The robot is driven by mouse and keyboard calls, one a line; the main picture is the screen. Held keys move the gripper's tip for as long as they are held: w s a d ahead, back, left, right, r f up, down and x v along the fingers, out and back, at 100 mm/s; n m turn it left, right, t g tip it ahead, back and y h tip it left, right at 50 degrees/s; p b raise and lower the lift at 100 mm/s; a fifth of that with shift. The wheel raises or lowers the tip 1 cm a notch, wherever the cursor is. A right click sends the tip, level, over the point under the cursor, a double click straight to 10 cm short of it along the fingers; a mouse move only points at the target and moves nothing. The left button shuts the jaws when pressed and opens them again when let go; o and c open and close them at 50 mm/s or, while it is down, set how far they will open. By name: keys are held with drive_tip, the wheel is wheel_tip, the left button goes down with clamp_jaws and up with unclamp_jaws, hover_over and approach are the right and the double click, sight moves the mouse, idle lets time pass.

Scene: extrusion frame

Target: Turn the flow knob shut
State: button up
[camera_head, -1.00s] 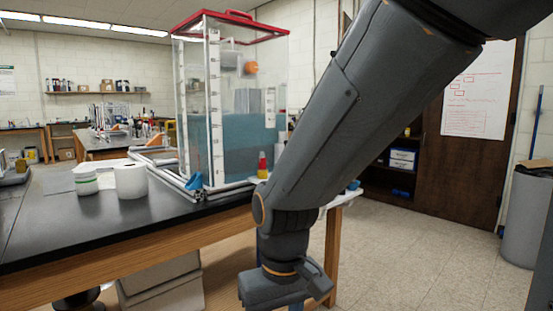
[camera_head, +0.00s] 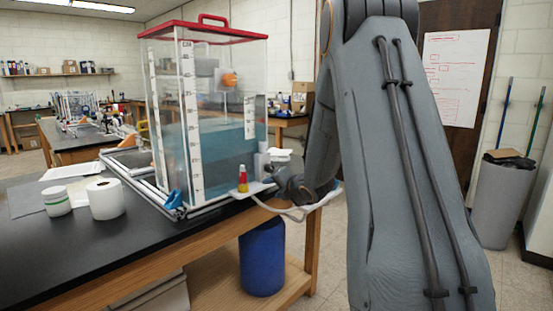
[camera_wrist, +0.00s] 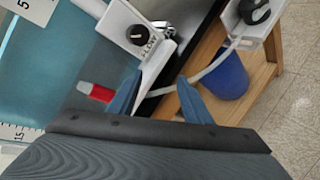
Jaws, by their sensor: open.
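The black flow knob (camera_wrist: 138,34) sits on a white plate lettered FLOW, at the upper middle of the wrist view. Its pointer or grip looks pale, and its exact angle is hard to tell. My gripper (camera_wrist: 158,77) is open and empty, its two blue fingers spread below the knob in the picture and apart from it. In the head view my wrist is by the tank's right front corner; the knob and fingertips cannot be made out there. The clear tank (camera_head: 215,110) with a red lid holds blue-green water and stands on the black bench.
A second black knob (camera_wrist: 255,12) sits on a white housing at upper right. A pale hose (camera_wrist: 215,65) crosses there. A small red-and-yellow bottle (camera_head: 242,180) stands by the tank. A blue barrel (camera_head: 262,257) is under the bench (camera_head: 120,235). A paper roll (camera_head: 105,199) stands left.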

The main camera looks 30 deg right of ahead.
sight(272, 169)
drive_tip(key=s+d+r+n+t+y+p, duration=0.2)
drive_tip(key=d+r+n+t+y+p, duration=0.3)
drive_tip(key=n, duration=0.8)
drive_tip(key=shift+g+y, duration=0.5)
drive_tip(key=shift+g, duration=0.2)
drive_tip(key=x, duration=0.2)
drive_tip(key=p+x, duration=0.1)
drive_tip(key=x, duration=0.2)
drive_tip(key=d+f+x, duration=0.1)
drive_tip(key=x, duration=0.1)
drive_tip(key=shift+w+a+p, duration=0.15)
drive_tip(key=shift+w+p, duration=0.25)
drive_tip(key=c, duration=1.1)
drive_tip(key=shift+o, duration=0.2)
drive_tip(key=shift+m, duration=0.3)
